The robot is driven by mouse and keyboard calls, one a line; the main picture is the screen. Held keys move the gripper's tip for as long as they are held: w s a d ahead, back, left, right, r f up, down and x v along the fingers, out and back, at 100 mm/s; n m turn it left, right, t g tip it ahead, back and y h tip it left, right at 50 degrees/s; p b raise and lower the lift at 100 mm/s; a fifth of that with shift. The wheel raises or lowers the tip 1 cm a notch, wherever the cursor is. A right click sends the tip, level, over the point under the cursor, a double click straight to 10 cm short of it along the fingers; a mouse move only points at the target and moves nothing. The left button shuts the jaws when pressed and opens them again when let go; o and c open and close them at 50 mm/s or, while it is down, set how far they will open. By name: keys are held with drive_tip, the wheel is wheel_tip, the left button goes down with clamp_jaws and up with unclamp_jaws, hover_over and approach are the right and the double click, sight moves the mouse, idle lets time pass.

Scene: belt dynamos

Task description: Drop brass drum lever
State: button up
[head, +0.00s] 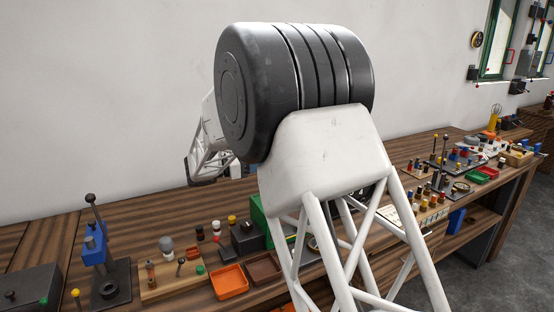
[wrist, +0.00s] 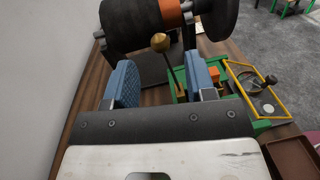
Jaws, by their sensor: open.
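The brass drum lever shows in the wrist view as a thin dark rod with a brass knob (wrist: 160,42), rising at a tilt from a green-based machine (wrist: 262,124). My gripper (wrist: 161,66) is open, its two blue padded fingers on either side of the lever, with no contact visible. The rod stands nearer the right finger. Behind the knob lies a dark drum (wrist: 134,22) with an orange band (wrist: 172,13).
A yellow frame (wrist: 279,68) stands on the machine's right, with a brown tray (wrist: 294,158) nearby. In the head view, an orange tray (head: 229,282), a blue lever press (head: 96,245) and several small parts crowd the wooden bench (head: 150,214). A wall runs behind.

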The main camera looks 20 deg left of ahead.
drive_tip(key=x, duration=0.7)
drive_tip(key=shift+w+d, duration=0.2)
drive_tip(key=shift+d, duration=0.15)
clamp_jaws()
idle(0.3)
